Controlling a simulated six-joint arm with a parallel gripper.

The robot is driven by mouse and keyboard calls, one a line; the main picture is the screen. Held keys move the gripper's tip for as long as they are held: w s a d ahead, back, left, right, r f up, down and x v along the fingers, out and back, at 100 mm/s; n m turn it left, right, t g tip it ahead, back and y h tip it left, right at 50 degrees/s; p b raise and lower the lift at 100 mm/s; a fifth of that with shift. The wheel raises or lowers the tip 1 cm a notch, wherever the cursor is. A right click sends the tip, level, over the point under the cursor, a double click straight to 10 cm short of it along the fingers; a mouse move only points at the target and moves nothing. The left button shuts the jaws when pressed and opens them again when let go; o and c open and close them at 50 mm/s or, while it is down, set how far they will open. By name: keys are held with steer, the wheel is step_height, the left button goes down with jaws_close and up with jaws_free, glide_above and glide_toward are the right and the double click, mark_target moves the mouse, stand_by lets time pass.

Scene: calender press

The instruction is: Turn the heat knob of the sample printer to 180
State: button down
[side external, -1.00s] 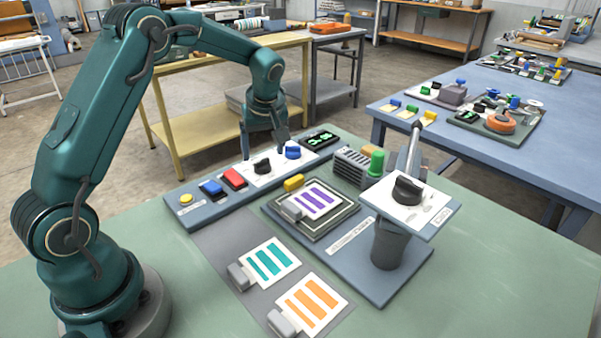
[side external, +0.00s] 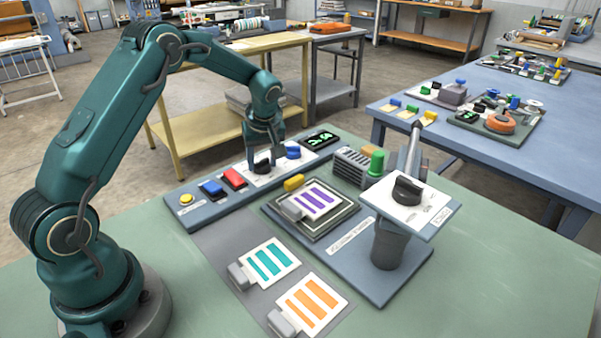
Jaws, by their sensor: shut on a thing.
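The sample printer's control strip (side external: 193,208) runs along the back of the green table. On it, a white dial plate carries a black knob (side external: 262,167) and a blue knob (side external: 293,151). A small display (side external: 319,140) with green digits sits at the strip's right end; its digits are too small to read surely. My gripper (side external: 264,155) points down and is shut on the black knob, hiding its top and part of its dial. The dial labels cannot be read, so which knob is the heat knob cannot be told from them.
Red (side external: 233,178) and blue (side external: 211,188) buttons are left of the knobs. A platen (side external: 312,225) with a purple-striped card is in front. A post-mounted plate (side external: 420,217) with another black knob stands at right. Teal and orange cards lie in front.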

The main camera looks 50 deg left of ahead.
mark_target(261, 162)
steer(key=m, duration=0.2)
steer(key=m+t, duration=0.1)
steer(key=m, duration=0.1)
steer(key=shift+s+a+h, duration=0.1)
steer(key=shift+s+h, duration=0.1)
steer(key=shift+h, duration=0.2)
steer(key=shift+m+t+h, duration=0.6)
steer(key=shift+m, duration=1.4)
steer(key=shift+c, duration=1.6)
jaws_free()
steer(key=shift+v, duration=2.6)
steer(key=shift+a, duration=0.1)
